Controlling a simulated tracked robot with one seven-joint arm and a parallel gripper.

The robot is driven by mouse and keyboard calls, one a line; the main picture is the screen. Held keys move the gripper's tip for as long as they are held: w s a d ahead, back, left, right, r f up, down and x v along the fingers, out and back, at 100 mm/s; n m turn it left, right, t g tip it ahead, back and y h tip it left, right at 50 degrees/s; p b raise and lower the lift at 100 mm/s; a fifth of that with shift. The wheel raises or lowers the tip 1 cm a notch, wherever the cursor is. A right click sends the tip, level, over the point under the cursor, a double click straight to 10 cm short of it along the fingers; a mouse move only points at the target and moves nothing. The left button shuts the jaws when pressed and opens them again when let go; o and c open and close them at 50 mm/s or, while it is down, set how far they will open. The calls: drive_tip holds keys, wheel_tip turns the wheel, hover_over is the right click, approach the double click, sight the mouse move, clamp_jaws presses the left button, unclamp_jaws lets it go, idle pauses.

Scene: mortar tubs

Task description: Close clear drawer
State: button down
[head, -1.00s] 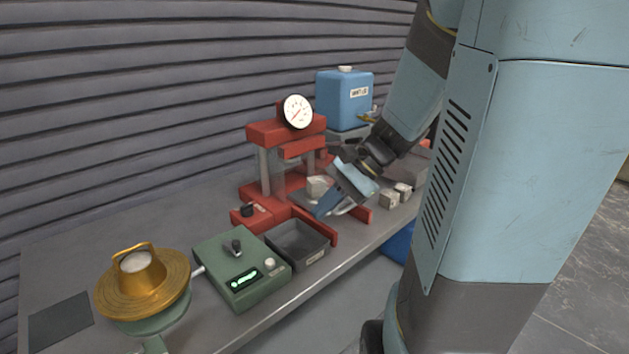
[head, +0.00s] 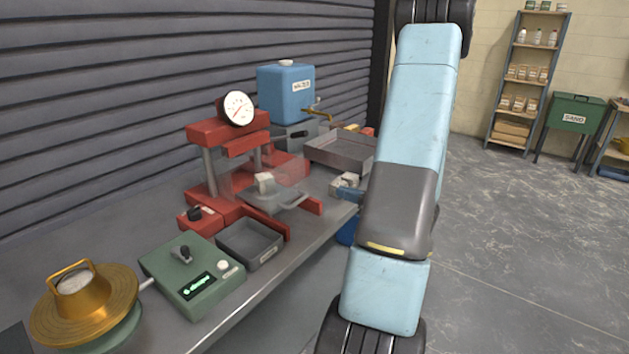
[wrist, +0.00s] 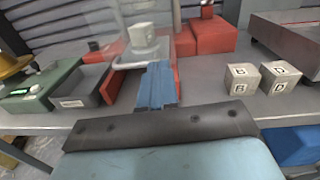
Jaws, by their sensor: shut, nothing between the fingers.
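The clear drawer (head: 275,198) sticks out of the front of the red press (head: 228,135), between its red rails. A pale grey cube (head: 264,183) sits in it, and a handle (head: 296,200) shows at its front. In the wrist view the cube (wrist: 142,36) in the drawer is ahead of my fingers, a little left. My gripper (wrist: 156,75) is shut and empty, pointing toward the drawer front, apart from it as far as I can tell. In the head view its blue fingers (head: 350,193) show right of the drawer, partly hidden by my arm.
Two lettered cubes (wrist: 258,78) stand on the bench right of my fingers. A dark open bin (head: 250,243) and a green control box (head: 192,272) are left of the press. A grey tray (head: 342,150) and a blue water tank (head: 286,92) stand behind. A blue bucket is below the bench.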

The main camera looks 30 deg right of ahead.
sight(304, 177)
drive_tip(key=shift+m+t+h, duration=0.3)
drive_tip(key=shift+m+h, duration=0.1)
drive_tip(key=shift+m, duration=0.1)
drive_tip(key=x, duration=0.8)
drive_tip(key=d+f+x, duration=0.1)
drive_tip(key=x, duration=0.4)
drive_tip(key=shift+w, duration=0.3)
